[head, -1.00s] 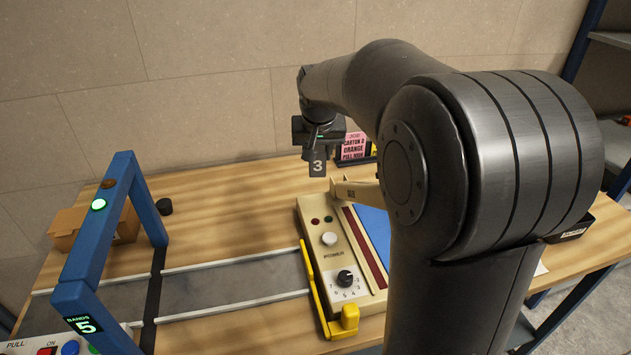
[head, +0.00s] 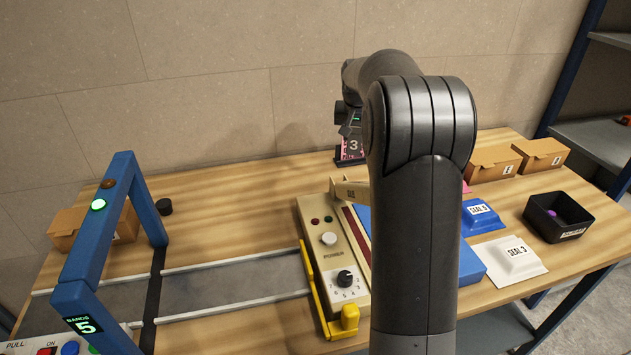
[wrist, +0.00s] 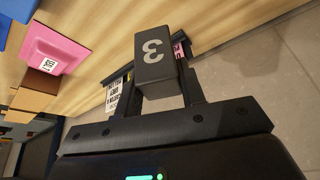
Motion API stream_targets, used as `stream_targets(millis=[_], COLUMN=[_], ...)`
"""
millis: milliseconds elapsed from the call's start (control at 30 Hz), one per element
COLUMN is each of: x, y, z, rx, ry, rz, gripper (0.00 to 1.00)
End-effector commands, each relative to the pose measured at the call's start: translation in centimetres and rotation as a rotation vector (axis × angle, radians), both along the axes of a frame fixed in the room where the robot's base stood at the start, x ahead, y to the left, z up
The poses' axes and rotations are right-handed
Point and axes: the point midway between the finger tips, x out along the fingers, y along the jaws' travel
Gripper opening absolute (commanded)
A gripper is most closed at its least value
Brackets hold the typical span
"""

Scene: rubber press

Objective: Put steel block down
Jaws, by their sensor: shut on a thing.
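The cream press (head: 312,262) with its knob stands mid-table, partly behind my arm. White (head: 509,262) and blue (head: 479,217) seal pieces, a black bin (head: 559,232) and two cartons (head: 494,164) are on the right. A blue gantry (head: 93,240) spans the conveyor at left. The back-left tabletop is mostly clear.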

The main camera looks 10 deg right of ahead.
Motion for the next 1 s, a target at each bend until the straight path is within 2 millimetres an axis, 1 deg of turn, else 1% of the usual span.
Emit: stream_targets(millis=[100, 167, 267, 700, 833, 1000], x=[0.0, 0.2, 0.7, 5.6, 6.5, 6.9], y=[0.0, 0.1, 0.9, 7.6, 8.9, 9.4], z=[-1.5, -1.9, -2.7, -7.8, -8.7, -9.2], rx=[-0.001, -0.002, -0.002, -0.001, -0.002, -0.001], ry=[-0.002, -0.004, -0.003, -0.003, -0.005, -0.005], rz=[0.0, 0.0, 0.004, 0.003, 0.002, 0.0], gripper=[0.0, 0.0, 0.0, 0.0, 0.0, 0.0])
